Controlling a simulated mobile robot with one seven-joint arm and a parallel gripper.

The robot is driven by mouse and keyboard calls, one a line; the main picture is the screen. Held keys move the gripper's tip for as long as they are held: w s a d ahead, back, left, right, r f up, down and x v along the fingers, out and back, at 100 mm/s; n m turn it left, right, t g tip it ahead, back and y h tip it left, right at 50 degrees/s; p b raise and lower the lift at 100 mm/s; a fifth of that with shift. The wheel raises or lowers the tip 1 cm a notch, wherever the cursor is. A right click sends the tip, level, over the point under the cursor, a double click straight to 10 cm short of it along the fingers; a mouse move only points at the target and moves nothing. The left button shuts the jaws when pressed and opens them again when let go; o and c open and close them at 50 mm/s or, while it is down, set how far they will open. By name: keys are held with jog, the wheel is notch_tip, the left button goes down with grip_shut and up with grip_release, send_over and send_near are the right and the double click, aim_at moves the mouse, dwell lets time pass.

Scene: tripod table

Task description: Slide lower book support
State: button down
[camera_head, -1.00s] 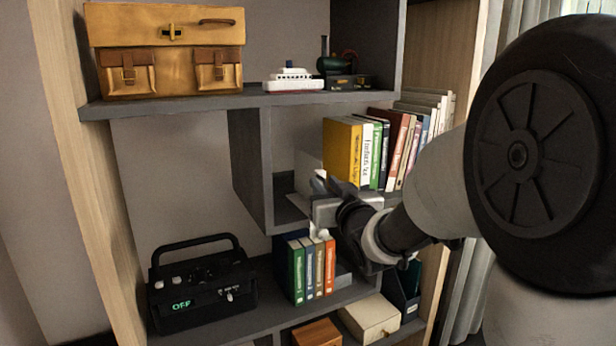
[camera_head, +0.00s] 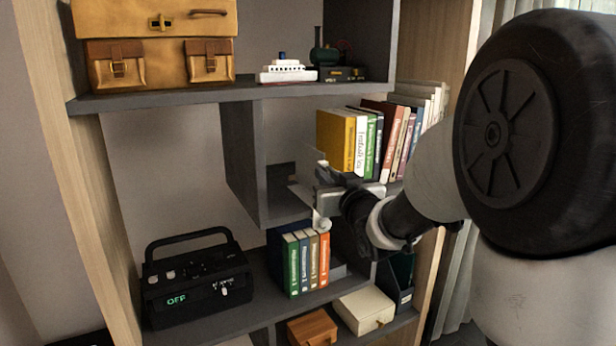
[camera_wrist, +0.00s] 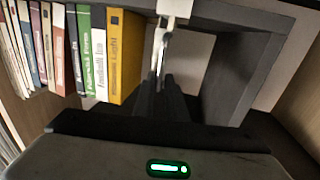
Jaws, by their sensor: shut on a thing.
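The thin grey book support (camera_head: 302,193) is in the middle shelf compartment, left of the yellow book (camera_head: 336,142) that ends the row. The support is mostly hidden by my gripper. My gripper (camera_head: 324,178) reaches in from the right, below and in front of the yellow book. In the wrist view my dark fingers (camera_wrist: 160,92) are shut on the pale, narrow upright edge of the support (camera_wrist: 161,50), beside the yellow book (camera_wrist: 126,55). A gap seems to remain between support and book, but I cannot tell how wide.
Several upright books (camera_head: 385,145) fill the compartment's right part. A grey divider (camera_head: 245,160) bounds it on the left. Below are shorter books (camera_head: 306,262), a black radio (camera_head: 196,285) and boxes (camera_head: 365,308). A toy ship (camera_head: 285,70) and leather bag (camera_head: 155,45) are above.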

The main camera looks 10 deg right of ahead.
jog(key=w+d, duration=0.2)
jog(key=d, duration=0.5)
jog(key=shift+p, duration=0.45)
jog(key=shift+w, duration=0.1)
jog(key=c, duration=1.9)
grip_release()
